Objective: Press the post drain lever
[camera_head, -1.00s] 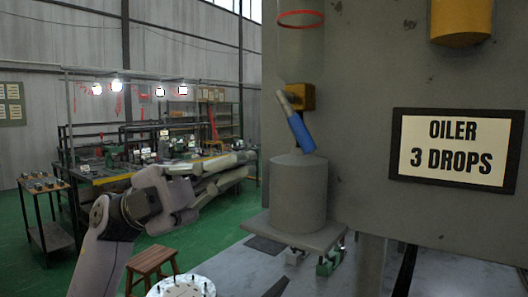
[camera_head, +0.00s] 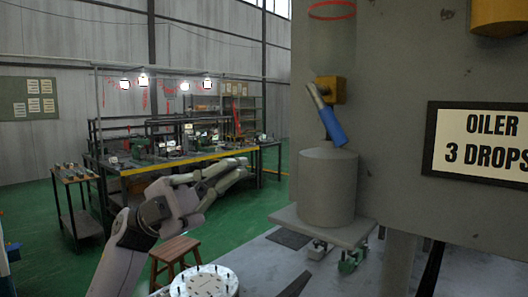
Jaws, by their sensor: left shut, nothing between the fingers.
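The drain lever (camera_head: 331,126) has a blue sleeve on a bare metal end. It hangs tilted, lower end to the right, from a yellow block (camera_head: 329,89) on the big grey housing. Just below it stands a grey cylindrical cup (camera_head: 327,190) on a small shelf. My left gripper (camera_head: 241,169) is shut and empty, pointing right. In the picture it is left of and lower than the lever, with a clear gap. It does not touch the lever. My right gripper is out of view.
The grey housing carries an "OILER 3 DROPS" sign (camera_head: 486,145) and a yellow fitting (camera_head: 499,14). The shelf (camera_head: 290,217) juts out under the cup. A wooden stool (camera_head: 174,252) and a round white plate with pegs (camera_head: 205,284) stand low. A long workbench (camera_head: 190,163) is behind.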

